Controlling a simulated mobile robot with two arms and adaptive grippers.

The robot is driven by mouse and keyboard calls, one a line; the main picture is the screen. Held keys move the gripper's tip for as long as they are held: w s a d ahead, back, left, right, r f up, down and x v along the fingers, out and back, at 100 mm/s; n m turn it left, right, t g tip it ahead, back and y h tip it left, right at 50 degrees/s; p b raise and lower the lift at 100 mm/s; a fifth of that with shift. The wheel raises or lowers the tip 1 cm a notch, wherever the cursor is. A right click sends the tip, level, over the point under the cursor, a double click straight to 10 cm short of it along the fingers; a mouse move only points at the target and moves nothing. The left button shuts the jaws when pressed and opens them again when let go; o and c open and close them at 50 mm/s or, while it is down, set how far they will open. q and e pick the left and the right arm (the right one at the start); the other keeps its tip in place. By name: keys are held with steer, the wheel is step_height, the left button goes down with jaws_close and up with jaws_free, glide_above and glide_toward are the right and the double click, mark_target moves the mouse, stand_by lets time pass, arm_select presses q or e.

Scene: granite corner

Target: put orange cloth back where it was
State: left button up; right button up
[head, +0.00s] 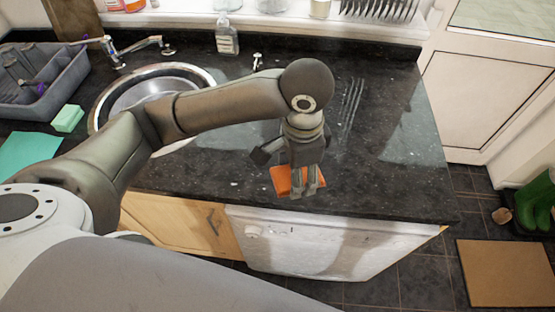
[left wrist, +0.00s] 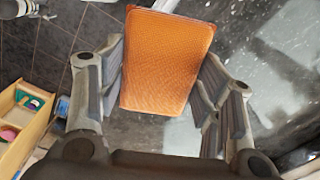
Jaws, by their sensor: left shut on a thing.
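The orange cloth (head: 281,181) is a flat orange piece near the front edge of the dark counter, in front of the dishwasher side. My left gripper (head: 302,185) comes down from above and is shut on the cloth. In the left wrist view the cloth (left wrist: 167,62) lies between the two fingers (left wrist: 165,100), with its broad woven face showing. I cannot tell whether the cloth touches the counter. My right gripper is not in view.
The sink (head: 150,90) and grey dish rack (head: 40,80) are at the left, with a green sponge (head: 67,118) beside the rack. A soap bottle (head: 227,38) stands at the back. The counter (head: 390,150) is clear at the right. A white dishwasher (head: 330,245) is below.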

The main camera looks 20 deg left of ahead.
arm_select(q)
steer(key=shift+a+f, duration=0.2)
steer(key=w+a+f, duration=0.1)
steer(key=w+f, duration=0.1)
steer(key=w, duration=0.2)
steer(key=w+a+f+p, duration=0.1)
steer(key=w+f, duration=0.2)
steer(key=w, duration=0.1)
steer(key=w+a+f+p, duration=0.1)
steer(key=w+a+f, duration=0.1)
steer(key=w+f, duration=0.1)
steer(key=shift+w+f, duration=0.15)
steer(key=shift+w, duration=0.3)
steer(key=shift+w+a+f, duration=0.3)
steer(key=shift+w+f, duration=0.2)
steer(key=shift+f, duration=0.2)
steer(key=shift+f+p, duration=0.45)
steer(key=shift+f, duration=1.05)
steer(key=shift+f, duration=0.1)
steer(key=o, duration=1)
